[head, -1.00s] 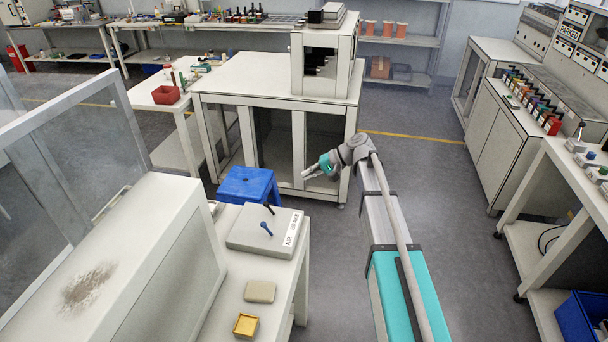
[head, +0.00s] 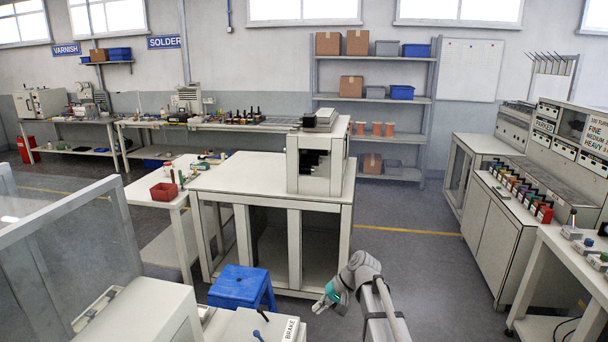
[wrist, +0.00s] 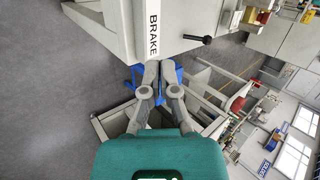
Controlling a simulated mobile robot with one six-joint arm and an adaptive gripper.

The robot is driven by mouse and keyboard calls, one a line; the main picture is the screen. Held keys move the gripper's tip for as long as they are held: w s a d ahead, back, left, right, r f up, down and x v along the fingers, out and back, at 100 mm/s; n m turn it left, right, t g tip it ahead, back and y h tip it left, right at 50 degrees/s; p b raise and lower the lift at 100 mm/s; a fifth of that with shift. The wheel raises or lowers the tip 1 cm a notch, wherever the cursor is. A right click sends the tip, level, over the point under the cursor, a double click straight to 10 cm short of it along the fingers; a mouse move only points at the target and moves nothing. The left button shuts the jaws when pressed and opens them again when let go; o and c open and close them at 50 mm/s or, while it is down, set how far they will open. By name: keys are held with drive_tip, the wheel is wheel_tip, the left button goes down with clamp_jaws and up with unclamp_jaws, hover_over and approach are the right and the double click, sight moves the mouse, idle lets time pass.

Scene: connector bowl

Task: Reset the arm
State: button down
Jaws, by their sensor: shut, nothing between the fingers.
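My gripper (head: 322,303) shows low in the head view, grey with a teal band, at the end of my folded arm. It is to the right of the blue stool, in front of the white cabinet as seen. In the wrist view my gripper (wrist: 159,68) has its two grey fingers together with nothing held. Beyond the fingertips is a pale box with a BRAKE label (wrist: 153,22) and a black-knobbed lever (wrist: 198,39).
The blue stool (head: 240,287) stands at the near left. The BRAKE box (head: 262,326) is cut off by the bottom edge. A white cabinet (head: 325,210) stands ahead. Grey floor (head: 420,270) is open to the right, up to the benches.

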drive_tip(key=s+d+f+h, duration=0.4)
drive_tip(key=s+d+h, duration=0.4)
drive_tip(key=s+d, duration=0.4)
drive_tip(key=s, duration=0.4)
drive_tip(key=shift+d+f+n, duration=0.15)
drive_tip(key=shift+d+n, duration=0.2)
drive_tip(key=shift+n, duration=0.05)
drive_tip(key=shift+s, duration=0.1)
